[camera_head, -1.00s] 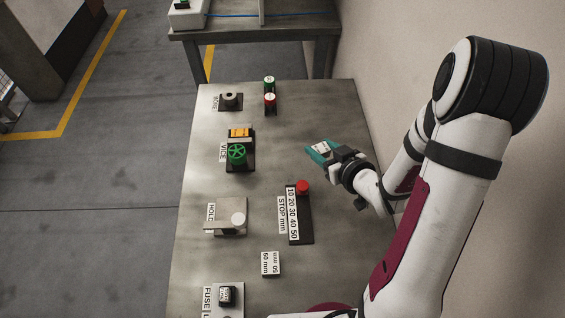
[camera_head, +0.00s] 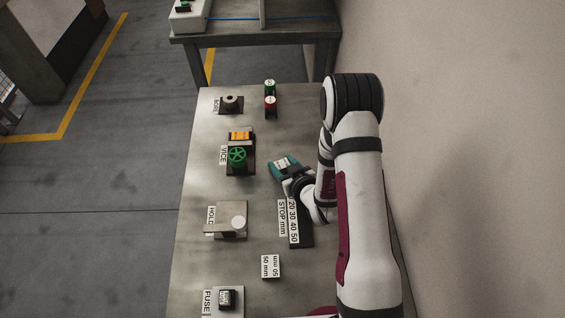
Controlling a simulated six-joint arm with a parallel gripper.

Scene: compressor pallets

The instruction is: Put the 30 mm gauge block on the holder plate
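My gripper (camera_head: 283,165), with teal fingers, is above the right middle of the bench, right of the green handwheel. A small pale block (camera_head: 282,162) with dark marks shows between the fingers, which appear shut on it; its label is too small to read. The holder plate (camera_head: 216,230), a metal plate labelled HOLD, lies to the lower left of my gripper, apart from it. Another block (camera_head: 271,266), marked 50 mm, sits on the bench below and right of the plate.
The STOP mm scale (camera_head: 294,237) is partly hidden by my arm. A vice (camera_head: 240,158) with a green handwheel, a BORE fixture (camera_head: 231,103), green and red buttons (camera_head: 270,95) and a FUSE fixture (camera_head: 227,298) stand around. Bare bench lies between the vice and holder plate.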

